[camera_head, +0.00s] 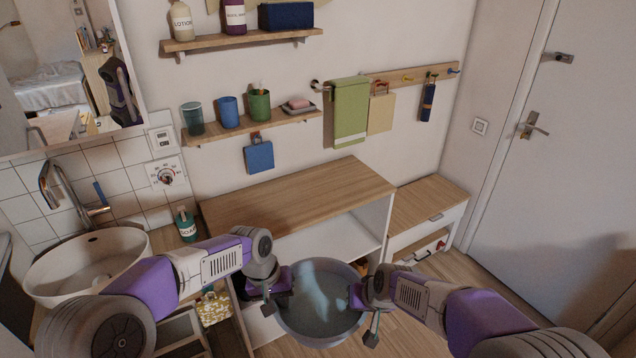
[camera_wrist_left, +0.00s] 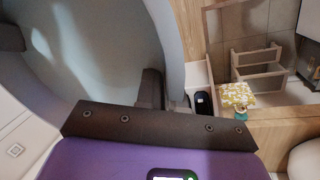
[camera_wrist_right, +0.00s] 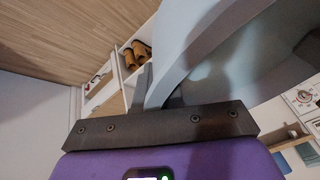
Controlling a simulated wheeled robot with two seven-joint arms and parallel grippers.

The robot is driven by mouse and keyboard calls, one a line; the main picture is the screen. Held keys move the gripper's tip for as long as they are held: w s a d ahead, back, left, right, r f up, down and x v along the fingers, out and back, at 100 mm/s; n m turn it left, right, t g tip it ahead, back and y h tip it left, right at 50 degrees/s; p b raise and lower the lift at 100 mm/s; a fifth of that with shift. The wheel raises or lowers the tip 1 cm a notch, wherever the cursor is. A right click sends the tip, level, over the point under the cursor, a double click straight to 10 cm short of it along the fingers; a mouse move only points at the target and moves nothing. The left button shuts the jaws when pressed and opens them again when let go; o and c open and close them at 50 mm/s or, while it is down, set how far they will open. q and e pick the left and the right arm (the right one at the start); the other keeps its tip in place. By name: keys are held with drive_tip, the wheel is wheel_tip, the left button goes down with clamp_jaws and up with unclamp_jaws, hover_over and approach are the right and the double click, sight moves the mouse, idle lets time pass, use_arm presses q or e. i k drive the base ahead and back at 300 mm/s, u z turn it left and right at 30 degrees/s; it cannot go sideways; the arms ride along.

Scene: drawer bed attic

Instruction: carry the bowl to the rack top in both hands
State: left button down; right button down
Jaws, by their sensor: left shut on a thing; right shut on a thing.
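A large grey-blue bowl (camera_head: 318,322) hangs between my two grippers in front of the rack, roughly level. My left gripper (camera_head: 282,288) is shut on its left rim, and my right gripper (camera_head: 358,297) is shut on its right rim. In the left wrist view the bowl's inside (camera_wrist_left: 95,50) fills the upper left. In the right wrist view its rim and wall (camera_wrist_right: 200,45) cross the upper right. The rack has a bare wooden top (camera_head: 300,195) and a white open front. The bowl is nearer to me than this top and looks lower.
A white basin (camera_head: 85,265) with a tap stands at the left, beside a green soap bottle (camera_head: 187,225). Wall shelves with cups (camera_head: 229,112) hang above the rack. A lower wooden-topped cabinet (camera_head: 428,205) stands at the right. A yellow patterned item (camera_head: 213,308) is low at the left.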

sight(277, 209)
drive_tip(key=u, duration=0.15)
drive_tip(key=i, duration=1.75)
drive_tip(key=u, duration=0.4)
